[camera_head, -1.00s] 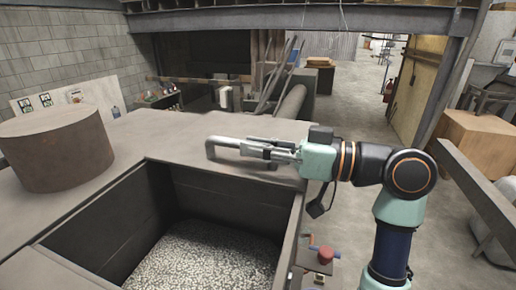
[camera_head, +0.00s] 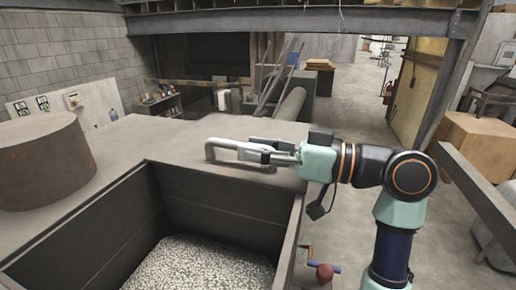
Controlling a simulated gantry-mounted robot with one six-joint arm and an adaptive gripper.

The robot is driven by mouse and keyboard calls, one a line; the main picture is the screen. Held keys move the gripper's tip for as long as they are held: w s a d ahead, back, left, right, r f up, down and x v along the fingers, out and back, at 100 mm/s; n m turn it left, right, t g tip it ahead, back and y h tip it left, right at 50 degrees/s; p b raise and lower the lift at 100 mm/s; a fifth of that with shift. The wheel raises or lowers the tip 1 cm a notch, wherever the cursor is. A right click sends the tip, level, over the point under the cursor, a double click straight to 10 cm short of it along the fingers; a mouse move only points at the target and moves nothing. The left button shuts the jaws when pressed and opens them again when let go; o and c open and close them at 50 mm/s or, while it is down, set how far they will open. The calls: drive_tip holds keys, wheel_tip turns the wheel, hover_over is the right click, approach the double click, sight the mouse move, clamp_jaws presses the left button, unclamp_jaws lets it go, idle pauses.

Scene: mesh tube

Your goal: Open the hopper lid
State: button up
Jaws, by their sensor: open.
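The hopper (camera_head: 290,235) is a grey box with a rectangular opening at the front of the view. Pale granules (camera_head: 200,268) lie deep inside it. A flat grey panel (camera_head: 170,130) lies behind the opening; I cannot tell whether it is the lid. A pale bar handle (camera_head: 212,147) stands on this panel near the opening's far edge. My gripper (camera_head: 250,150) reaches in from the right, low over the panel, and its open fingers overlap the handle's right part. Whether they touch the handle is hard to tell.
A large brown cylinder (camera_head: 42,165) stands on the grey top at the left. A red knob (camera_head: 324,273) sits low beside the hopper's right wall. A steel rail (camera_head: 480,195) and a wooden crate (camera_head: 475,145) are at the right. Open floor (camera_head: 365,125) lies behind my arm.

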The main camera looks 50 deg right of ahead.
drive_tip(key=shift+s, duration=0.1)
drive_tip(key=v, duration=1.2)
